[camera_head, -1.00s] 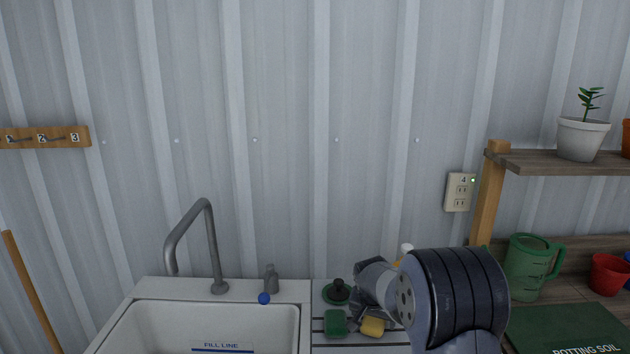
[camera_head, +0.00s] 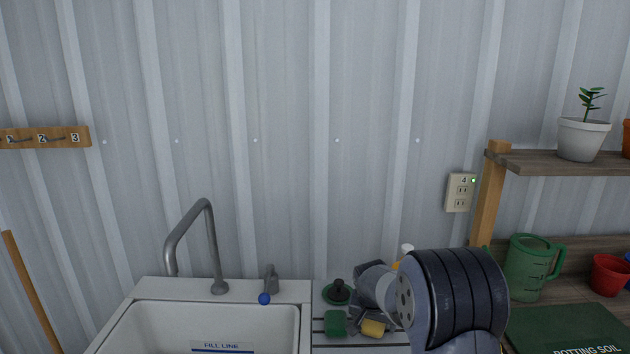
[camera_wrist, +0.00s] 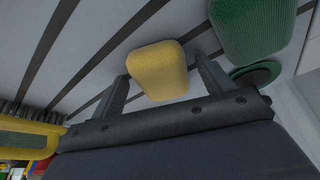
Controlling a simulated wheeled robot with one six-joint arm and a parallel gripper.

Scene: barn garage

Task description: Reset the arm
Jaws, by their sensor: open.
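My gripper (camera_wrist: 163,80) is open, with its two fingers spread apart. In the wrist view a yellow sponge (camera_wrist: 158,68) shows between and beyond the fingertips. I cannot tell whether either finger touches it. In the head view the yellow sponge (camera_head: 373,328) lies on the grooved drainboard, beside my gripper, which is partly hidden by my dark arm link (camera_head: 460,300). A green sponge (camera_head: 335,323) lies to its left, and it also shows at the upper right of the wrist view (camera_wrist: 250,28).
A white sink (camera_head: 140,318) with a grey faucet (camera_head: 212,245) is on the left. A green round stopper (camera_head: 337,293) sits behind the sponges. A bottle (camera_head: 406,249) stands behind my arm. A green jug (camera_head: 525,270) and red pot (camera_head: 609,276) are at right. Space above is clear.

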